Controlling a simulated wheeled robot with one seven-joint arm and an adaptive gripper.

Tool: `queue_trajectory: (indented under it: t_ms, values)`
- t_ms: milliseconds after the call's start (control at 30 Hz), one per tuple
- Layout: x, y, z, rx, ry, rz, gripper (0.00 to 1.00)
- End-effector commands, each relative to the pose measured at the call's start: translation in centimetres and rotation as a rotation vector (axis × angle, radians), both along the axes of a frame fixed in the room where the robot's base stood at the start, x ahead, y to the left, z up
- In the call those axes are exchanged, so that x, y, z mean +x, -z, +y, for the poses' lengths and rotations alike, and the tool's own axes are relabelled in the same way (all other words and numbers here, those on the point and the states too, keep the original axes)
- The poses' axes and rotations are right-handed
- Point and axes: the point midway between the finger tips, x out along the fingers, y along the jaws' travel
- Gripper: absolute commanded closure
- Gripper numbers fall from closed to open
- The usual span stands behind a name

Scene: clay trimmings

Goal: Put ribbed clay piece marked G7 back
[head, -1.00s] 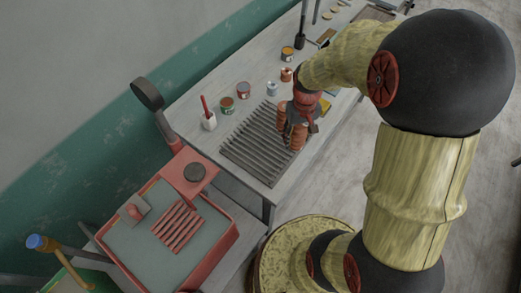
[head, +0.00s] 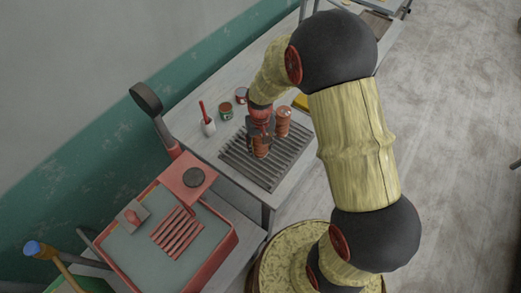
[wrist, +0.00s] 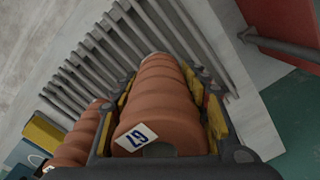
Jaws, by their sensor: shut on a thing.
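The ribbed clay piece marked G7 (wrist: 165,92) is reddish brown, with a white label on its near end. My gripper (head: 261,141) is shut around it; the piece also shows in the head view (head: 261,149). I hold it upright over the dark slatted rack (head: 240,163), whose slats also show in the wrist view (wrist: 105,50). I cannot tell whether its base touches the slats. A second ribbed clay piece (head: 283,118) stands just right of my gripper in the head view. It shows at lower left in the wrist view (wrist: 78,140), its label partly cut off.
Painted cans (head: 226,110) and a white pot with a red handle (head: 208,126) stand behind the rack, to the left. The front slats are bare.

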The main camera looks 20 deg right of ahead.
Motion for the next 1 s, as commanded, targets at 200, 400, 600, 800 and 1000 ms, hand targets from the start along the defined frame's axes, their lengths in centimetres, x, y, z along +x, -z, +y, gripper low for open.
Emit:
queue_trajectory:
  t_ms: [200, 400, 600, 800, 1000]
  values:
    - [-0.1, 2.8, -0.1, 0.0, 0.0, 0.002, 1.0]
    - [0.0, 2.8, -0.1, 0.0, -0.001, 0.0, 1.0]
    - [-0.1, 3.3, -0.1, 0.0, -0.001, 0.002, 0.55]
    - [-0.1, 3.2, -0.1, 0.0, -0.001, 0.002, 0.44]
    - [-0.1, 3.2, -0.1, 0.0, -0.001, 0.002, 0.37]
